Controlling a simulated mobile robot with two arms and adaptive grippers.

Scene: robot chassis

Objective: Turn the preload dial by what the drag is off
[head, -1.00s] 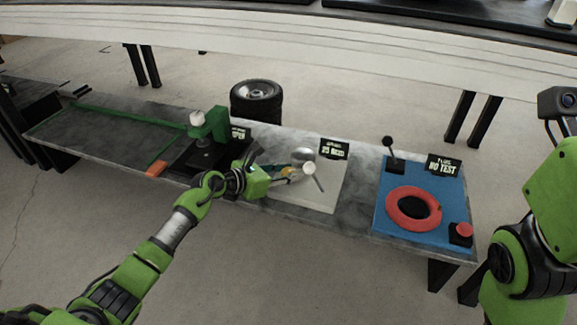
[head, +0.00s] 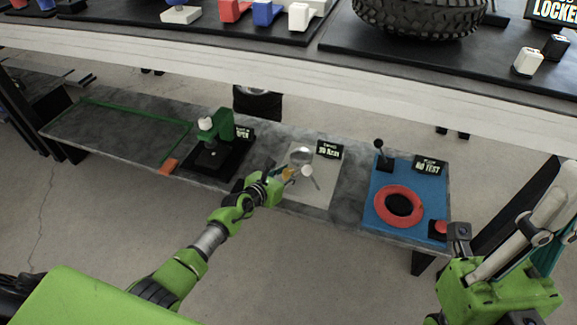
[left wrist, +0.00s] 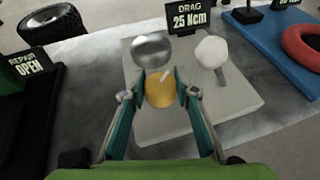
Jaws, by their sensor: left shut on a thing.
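The preload dial (left wrist: 160,93) is a round yellow-brass knob with a white pointer mark, on a pale plate (left wrist: 225,98). My left gripper (left wrist: 161,80) is shut on it, one teal finger pad on each side. In the head view my left gripper (head: 282,177) reaches the same plate from the front left. Behind the dial is a shiny silver dome (left wrist: 151,50). A white round knob on a grey stem (left wrist: 211,53) stands to its right. The sign (left wrist: 187,16) reads "DRAG 25 Ncm". My right gripper (head: 530,225) shows at the right edge, its fingertips unclear.
Left of the plate is a green press (head: 220,127) on a black base, by a "REPAIR OPEN" sign (left wrist: 30,66). To the right is a blue panel (head: 390,178) with a red ring (head: 398,204), a lever and a red button. A raised shelf edge (head: 240,72) runs above.

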